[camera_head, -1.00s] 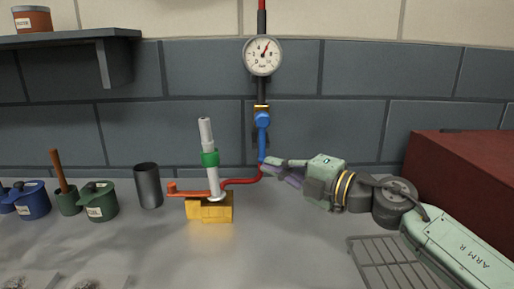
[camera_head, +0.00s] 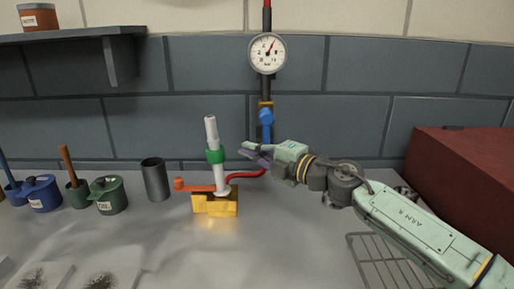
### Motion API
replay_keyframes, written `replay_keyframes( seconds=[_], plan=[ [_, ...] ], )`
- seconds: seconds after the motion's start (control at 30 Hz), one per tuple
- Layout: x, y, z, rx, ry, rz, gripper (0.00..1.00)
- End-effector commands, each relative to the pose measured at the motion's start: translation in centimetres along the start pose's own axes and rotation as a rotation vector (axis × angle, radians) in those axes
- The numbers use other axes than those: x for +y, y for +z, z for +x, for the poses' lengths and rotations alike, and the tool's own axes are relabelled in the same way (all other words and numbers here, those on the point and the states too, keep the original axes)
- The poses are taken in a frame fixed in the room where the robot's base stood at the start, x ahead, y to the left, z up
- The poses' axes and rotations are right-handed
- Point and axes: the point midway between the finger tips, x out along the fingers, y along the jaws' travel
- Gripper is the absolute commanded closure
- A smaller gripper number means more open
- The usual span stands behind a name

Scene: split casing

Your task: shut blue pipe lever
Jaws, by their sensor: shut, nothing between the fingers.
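The blue pipe lever (camera_head: 266,119) is on the dark vertical pipe at the back wall, below the gauge. Its round blue head is at the top and its handle points straight down along the pipe. My gripper (camera_head: 248,150) comes in from the right, fingers pointing left, at the height of the handle's lower end. It is shut and empty. The gripper hides the lower end of the handle, and I cannot tell whether they touch.
A yellow block (camera_head: 215,206) with a white pipe, green collar and orange lever stands left of my gripper. A red hose (camera_head: 245,174) runs behind. A gauge (camera_head: 267,54) is above. A wire rack (camera_head: 388,262) and a red box (camera_head: 460,185) are at right.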

Motion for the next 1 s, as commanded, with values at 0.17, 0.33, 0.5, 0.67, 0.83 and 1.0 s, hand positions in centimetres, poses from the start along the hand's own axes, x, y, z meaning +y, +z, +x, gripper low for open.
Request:
replay_keyframes(
  seconds=[0.17,0.33,0.5,0.67,0.83,1.0],
  plan=[
    [0.1,1.4,-1.2,0.0,0.0,0.0,1.0],
    [0.0,1.7,-1.5,0.001,0.0,0.0,1.0],
    [0.0,1.7,-1.5,0.001,0.0,-0.001,1.0],
    [0.0,1.8,-1.6,0.001,-0.003,-0.003,1.0],
    [0.0,2.0,-2.5,0.0,-0.028,-0.024,1.0],
    [-0.1,2.1,-3.1,0.002,-0.048,-0.042,1.0]
  ],
)
